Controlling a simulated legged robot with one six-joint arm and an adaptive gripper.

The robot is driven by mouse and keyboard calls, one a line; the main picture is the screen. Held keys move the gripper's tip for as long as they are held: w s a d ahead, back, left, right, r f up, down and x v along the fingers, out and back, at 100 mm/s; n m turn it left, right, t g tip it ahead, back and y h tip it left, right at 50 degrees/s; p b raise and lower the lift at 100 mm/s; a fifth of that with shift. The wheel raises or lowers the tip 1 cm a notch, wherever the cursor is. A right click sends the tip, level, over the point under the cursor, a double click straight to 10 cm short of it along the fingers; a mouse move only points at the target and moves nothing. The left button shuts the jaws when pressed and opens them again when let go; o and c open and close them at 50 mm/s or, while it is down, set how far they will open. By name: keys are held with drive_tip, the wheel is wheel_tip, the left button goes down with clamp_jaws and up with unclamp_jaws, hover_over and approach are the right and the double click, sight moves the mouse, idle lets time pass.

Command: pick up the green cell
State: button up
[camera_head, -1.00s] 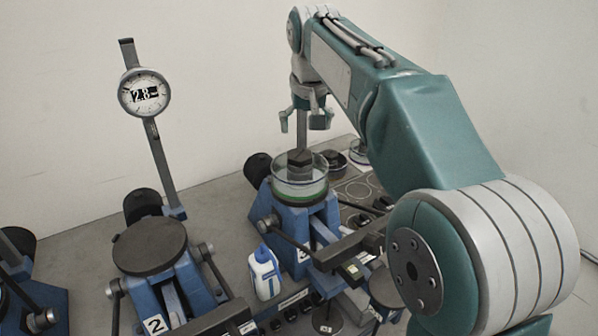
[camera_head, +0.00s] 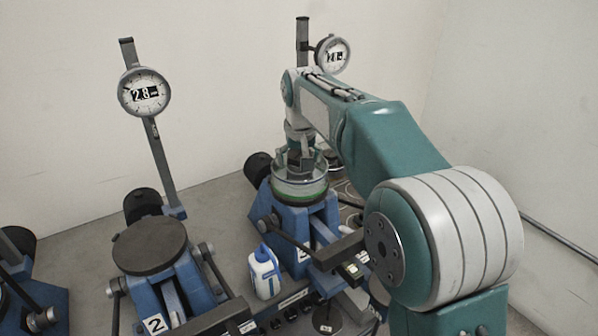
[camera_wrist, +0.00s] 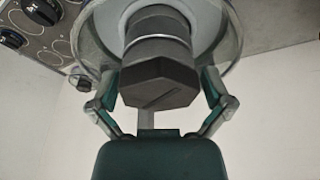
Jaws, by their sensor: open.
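The green cell (camera_head: 300,190), a clear-walled round cell with a green band at its base, sits on the right blue lever frame. A dark hexagonal cap on a grey stem (camera_wrist: 158,82) stands up in its middle. My gripper (camera_head: 303,157) is over the cell, pointing down, with its fingertips at about the cell's rim. In the wrist view my open gripper (camera_wrist: 160,84) has one finger on each side of the cap. I cannot tell whether the fingers touch it. The cell's clear rim (camera_wrist: 232,40) shows beyond them; its green band is hidden there.
A blue frame marked 2 has a bare dark round top (camera_head: 150,246); its dial gauge (camera_head: 145,93) stands behind on a post. Another dial gauge (camera_head: 333,54) stands behind my arm. A white and blue bottle (camera_head: 265,272) stands in front between the frames.

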sight(298, 152)
drive_tip(key=shift+f, duration=0.2)
drive_tip(key=c, duration=1.1)
drive_tip(key=shift+w+r, duration=0.1)
drive_tip(key=shift+c, duration=0.2)
drive_tip(key=shift+r, duration=0.1)
drive_tip(key=shift+r, duration=0.35)
wheel_tip(298, 152, up, 3)
drive_tip(key=shift+f, duration=0.15)
drive_tip(key=s+d+r, duration=0.4)
drive_tip(key=s+r, duration=0.5)
drive_tip(key=s, duration=0.4)
drive_tip(key=shift+s+d+r, duration=0.15)
drive_tip(key=shift+s+r, duration=0.05)
